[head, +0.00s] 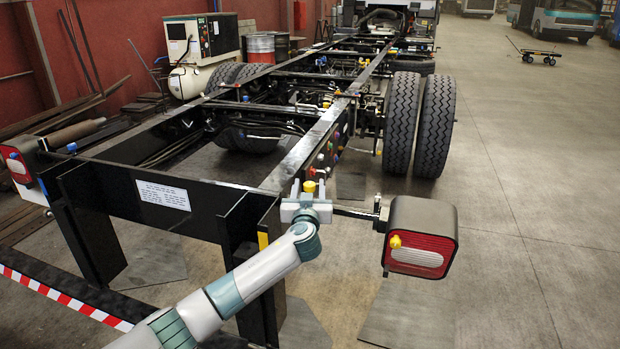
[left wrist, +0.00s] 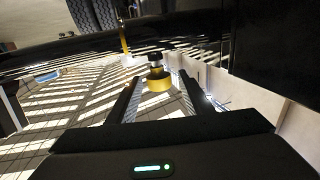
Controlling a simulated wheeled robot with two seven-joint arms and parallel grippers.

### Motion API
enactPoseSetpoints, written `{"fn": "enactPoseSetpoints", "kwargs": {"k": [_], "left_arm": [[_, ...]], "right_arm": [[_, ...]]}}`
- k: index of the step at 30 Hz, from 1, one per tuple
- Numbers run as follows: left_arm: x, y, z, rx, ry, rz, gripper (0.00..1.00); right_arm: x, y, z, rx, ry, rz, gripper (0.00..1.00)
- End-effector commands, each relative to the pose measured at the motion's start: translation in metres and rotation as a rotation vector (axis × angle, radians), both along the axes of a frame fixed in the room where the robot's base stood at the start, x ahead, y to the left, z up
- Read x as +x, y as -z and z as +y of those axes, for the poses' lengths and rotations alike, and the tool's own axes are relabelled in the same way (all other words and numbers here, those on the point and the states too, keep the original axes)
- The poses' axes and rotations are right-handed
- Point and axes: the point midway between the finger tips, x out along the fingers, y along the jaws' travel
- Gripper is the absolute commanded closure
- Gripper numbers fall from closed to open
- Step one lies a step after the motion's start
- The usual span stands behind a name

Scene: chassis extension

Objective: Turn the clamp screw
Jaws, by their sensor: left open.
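A yellow knob (head: 309,187), which looks like the clamp screw's head, shows just above my left gripper (head: 306,203) in the head view, near the right rear corner of the black chassis frame (head: 190,215). In the left wrist view a yellow and black knob (left wrist: 158,84) lies between the tips of my left gripper's two fingers (left wrist: 159,76). The fingers are open, with a gap showing on each side of the knob. I cannot tell how deep the knob sits between them. The gripper hides part of the clamp area in the head view. My right gripper is not in view.
A tail lamp (head: 420,238) on a bracket arm sticks out just right of my left gripper, with another yellow knob (head: 395,242) on it. Another lamp (head: 20,170) is at the far left. Large tyres (head: 434,125) stand behind.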

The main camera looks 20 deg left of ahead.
Motion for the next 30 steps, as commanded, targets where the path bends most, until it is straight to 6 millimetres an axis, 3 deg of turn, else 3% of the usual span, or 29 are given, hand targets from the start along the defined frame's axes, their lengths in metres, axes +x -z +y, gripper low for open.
{"fn": "enactPoseSetpoints", "kwargs": {"k": [12,26,27,30], "left_arm": [[0.042,0.000,0.009,0.001,0.000,0.001,0.54],[0.048,0.000,0.010,0.000,0.002,0.000,0.54],[0.048,0.000,0.010,0.000,0.002,0.000,0.56],[0.048,0.000,0.010,0.000,0.002,0.001,0.80]], "right_arm": [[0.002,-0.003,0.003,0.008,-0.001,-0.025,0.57],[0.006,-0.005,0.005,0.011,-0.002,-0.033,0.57],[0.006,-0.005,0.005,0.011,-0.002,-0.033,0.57],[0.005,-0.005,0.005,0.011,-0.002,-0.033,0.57]]}}
